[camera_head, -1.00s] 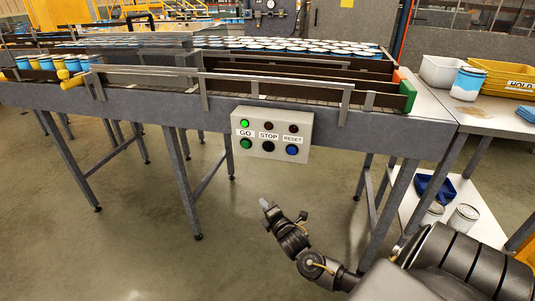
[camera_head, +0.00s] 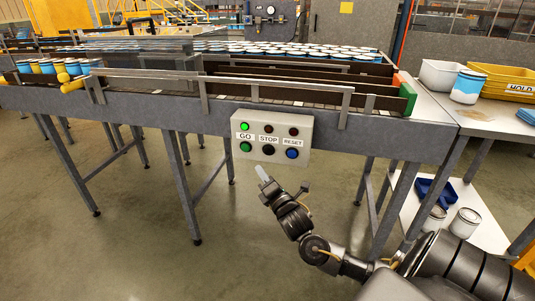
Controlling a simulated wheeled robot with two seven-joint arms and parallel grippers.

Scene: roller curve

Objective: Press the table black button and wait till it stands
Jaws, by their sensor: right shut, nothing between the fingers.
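The control box (camera_head: 271,137) is a light grey panel on the front of the conveyor table. Its black button (camera_head: 268,150) sits under the STOP label, between a green button (camera_head: 245,146) under GO and a blue button (camera_head: 292,154) under RESET. The lamp above GO (camera_head: 244,126) glows green; the lamps above STOP (camera_head: 268,129) and RESET (camera_head: 293,132) are dark red. My right gripper (camera_head: 261,171) is shut and empty, just below the box and apart from the black button in the picture. My left gripper is out of view.
The conveyor (camera_head: 230,88) carries several blue and white cans, with metal guide rails along its front. A side table at the right holds a white bin (camera_head: 440,74), a can (camera_head: 467,87) and yellow HOLD trays (camera_head: 508,82). Floor in front is clear.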

